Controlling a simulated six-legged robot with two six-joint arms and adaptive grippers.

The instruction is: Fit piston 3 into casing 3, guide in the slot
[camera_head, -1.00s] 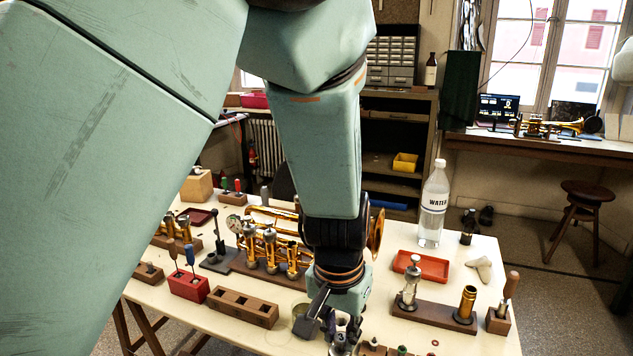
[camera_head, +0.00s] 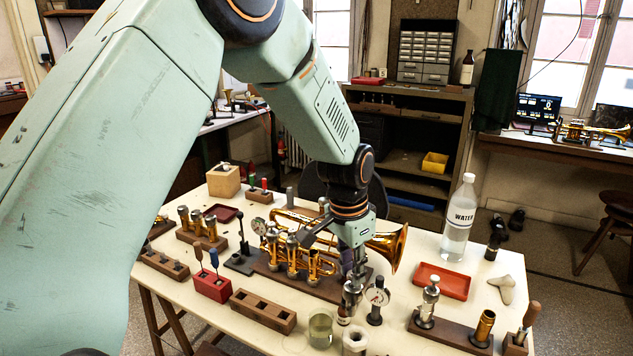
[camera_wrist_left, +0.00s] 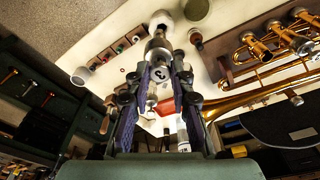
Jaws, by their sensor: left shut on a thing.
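My left gripper (camera_head: 352,270) is shut on piston 3 (camera_head: 350,300), a silver cylinder pointing down, at the front right of the horn. In the left wrist view piston 3 (camera_wrist_left: 158,47) sits between the fingertips (camera_wrist_left: 158,75), with a dark numeral too small to read surely. The brass horn (camera_head: 345,240) lies on a wooden stand. Its casing 3 (camera_head: 314,266) is the rightmost upright tube, with an open-looking top; the two to its left carry silver tops. The piston is apart from casing 3. Its guide and the slot are too small to tell. My right gripper is not in view.
A glass jar (camera_head: 320,329) and a white cylinder (camera_head: 354,340) are in front. A slotted wooden block (camera_head: 263,311), red tray (camera_head: 442,281) and water bottle (camera_head: 459,220) stand around.

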